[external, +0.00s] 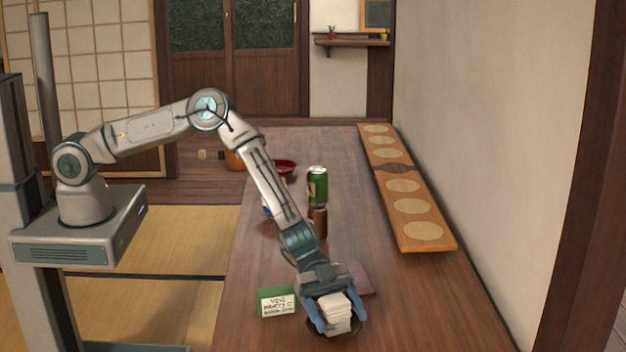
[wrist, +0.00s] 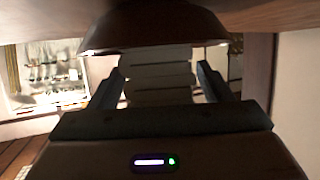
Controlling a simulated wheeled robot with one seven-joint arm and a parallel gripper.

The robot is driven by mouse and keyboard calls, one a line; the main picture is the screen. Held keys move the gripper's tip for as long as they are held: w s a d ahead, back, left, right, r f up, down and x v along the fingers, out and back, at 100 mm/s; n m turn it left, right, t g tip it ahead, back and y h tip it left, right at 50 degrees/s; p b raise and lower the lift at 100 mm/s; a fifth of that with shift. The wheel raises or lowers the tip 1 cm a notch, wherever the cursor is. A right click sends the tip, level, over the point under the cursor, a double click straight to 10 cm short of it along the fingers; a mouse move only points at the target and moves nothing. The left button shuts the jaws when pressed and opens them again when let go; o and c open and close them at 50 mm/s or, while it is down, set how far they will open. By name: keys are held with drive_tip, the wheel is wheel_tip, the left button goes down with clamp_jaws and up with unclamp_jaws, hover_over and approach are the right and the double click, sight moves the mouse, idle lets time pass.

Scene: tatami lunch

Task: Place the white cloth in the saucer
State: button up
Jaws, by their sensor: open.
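The white cloth (external: 336,308) is a folded, layered stack near the front of the table. It stands between the two fingers of my gripper (external: 337,314), which is open around it and points down. The saucer (external: 352,332) is dark and round, directly under the cloth; my gripper and the cloth hide much of it. In the wrist view, the layered cloth (wrist: 158,75) sits between the fingers with space at the sides. Its far end meets the rim of the brown saucer (wrist: 155,30). The exact contact inside the saucer is hidden.
A green can (external: 317,186), a brown cup (external: 318,222) and a red bowl (external: 286,166) stand farther back. A long board (external: 435,240) lies along the right.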

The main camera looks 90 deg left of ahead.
drive_tip(key=shift+a+r, duration=0.1)
drive_tip(key=shift+r, duration=0.2)
drive_tip(key=s+a+r+n+t+y+b, duration=0.15)
drive_tip(key=a+r+y, duration=0.25)
drive_tip(key=a+r, duration=0.45)
drive_tip(key=s+a+r+n+t+y, duration=0.25)
drive_tip(key=a+r, duration=0.25)
drive_tip(key=a, duration=0.7)
drive_tip(key=s+a+r+n+g+y, duration=0.1)
drive_tip(key=s+a+r+n+y, duration=0.4)
drive_tip(key=s+a+r, duration=0.4)
drive_tip(key=s+a+n+g, duration=0.2)
drive_tip(key=s, duration=1.1)
drive_tip(key=s+a+r+n+g+y, duration=0.1)
drive_tip(key=s+a+n+g, duration=0.1)
drive_tip(key=s, duration=1.2)
drive_tip(key=shift+s+a+r+g, duration=0.2)
drive_tip(key=shift+s+a+g, duration=0.15)
drive_tip(key=shift+g, duration=0.35)
drive_tip(key=shift+w, duration=0.1)
